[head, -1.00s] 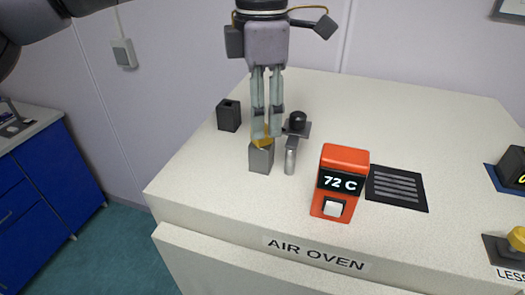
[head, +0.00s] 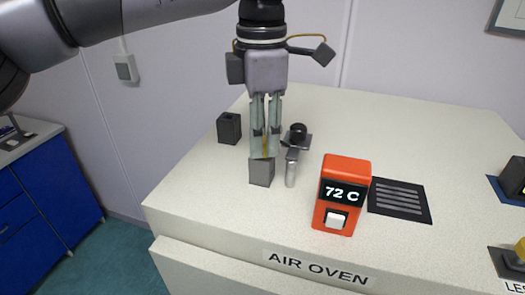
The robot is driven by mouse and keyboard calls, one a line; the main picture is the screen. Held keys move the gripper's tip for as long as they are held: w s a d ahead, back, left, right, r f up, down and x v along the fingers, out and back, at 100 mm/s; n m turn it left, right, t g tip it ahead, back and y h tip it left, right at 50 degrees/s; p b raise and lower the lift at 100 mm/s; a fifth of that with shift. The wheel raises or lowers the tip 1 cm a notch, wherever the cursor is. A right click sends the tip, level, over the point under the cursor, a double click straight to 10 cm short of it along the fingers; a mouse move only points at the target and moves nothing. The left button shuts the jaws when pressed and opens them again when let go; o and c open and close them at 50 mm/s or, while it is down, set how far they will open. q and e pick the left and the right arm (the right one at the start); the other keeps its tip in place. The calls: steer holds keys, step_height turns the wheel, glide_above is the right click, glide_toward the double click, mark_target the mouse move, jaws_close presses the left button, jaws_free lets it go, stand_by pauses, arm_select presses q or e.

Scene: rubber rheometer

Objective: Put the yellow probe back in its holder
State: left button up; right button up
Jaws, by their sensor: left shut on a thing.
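My left gripper (head: 264,154) points down over the oven top, its fingers shut on the yellow probe (head: 266,144). Only a thin yellow strip of the probe shows between the fingers; the rest is hidden. Directly under the fingertips is a small grey block (head: 262,173). I cannot tell whether the probe's lower end is in it or only above it. A black box (head: 229,130) with an opening in its top stands to the left, apart from the gripper. My right gripper is not in view.
A grey metal cylinder (head: 291,168) and a black knob (head: 298,131) stand close right of the gripper. An orange 72 C display unit (head: 342,198) and a slotted dark plate (head: 398,200) are further right. The back of the white oven top (head: 400,130) is clear.

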arm_select(q)
jaws_close()
steer(key=shift+r+p, duration=3.45)
steer(key=shift+r, duration=0.6)
steer(key=shift+f, duration=0.15)
